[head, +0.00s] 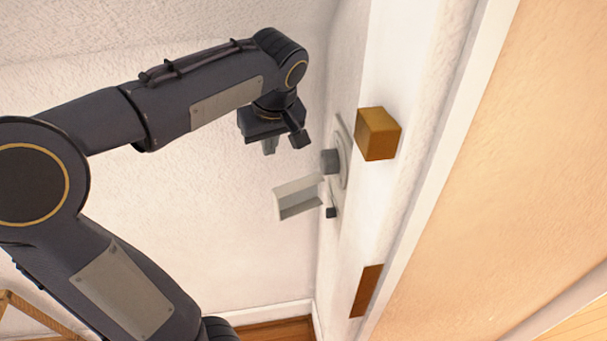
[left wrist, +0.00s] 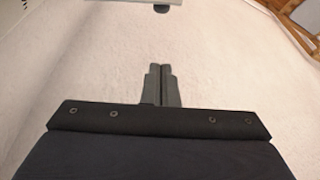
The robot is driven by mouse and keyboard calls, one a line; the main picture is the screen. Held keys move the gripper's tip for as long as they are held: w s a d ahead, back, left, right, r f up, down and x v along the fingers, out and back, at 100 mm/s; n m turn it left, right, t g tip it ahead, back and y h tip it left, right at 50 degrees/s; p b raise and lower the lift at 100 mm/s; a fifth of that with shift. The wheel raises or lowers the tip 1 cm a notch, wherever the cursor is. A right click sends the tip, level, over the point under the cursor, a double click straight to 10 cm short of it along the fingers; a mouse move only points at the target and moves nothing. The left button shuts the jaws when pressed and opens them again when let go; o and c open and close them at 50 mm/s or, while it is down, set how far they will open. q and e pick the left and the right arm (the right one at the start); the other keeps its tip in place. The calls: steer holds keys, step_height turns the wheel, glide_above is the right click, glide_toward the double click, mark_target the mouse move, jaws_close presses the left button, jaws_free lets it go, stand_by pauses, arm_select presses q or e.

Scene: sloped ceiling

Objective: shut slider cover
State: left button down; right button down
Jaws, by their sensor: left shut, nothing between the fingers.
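A pale grey box-shaped cover (head: 299,197) sticks out from the wall fixture in the head view, with its hollow side showing. A pale edge (left wrist: 125,2) with a dark knob (left wrist: 161,9) shows at the top there. My right gripper is not in view.
A brown block (head: 378,134) juts from the white wall strip right of the fixture. A flat brown piece (head: 367,290) is lower down. A white wall stands behind, and a wooden frame (head: 35,313) is at lower left. The space below the cover looks clear.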

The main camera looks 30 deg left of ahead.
arm_select(q)
steer(key=x, duration=1)
steer(key=shift+a, duration=0.2)
steer(key=s+d, duration=0.2)
steer(key=d, duration=0.1)
steer(key=shift+d+r, duration=0.1)
steer(key=shift+d, duration=0.1)
steer(key=shift+s, duration=0.1)
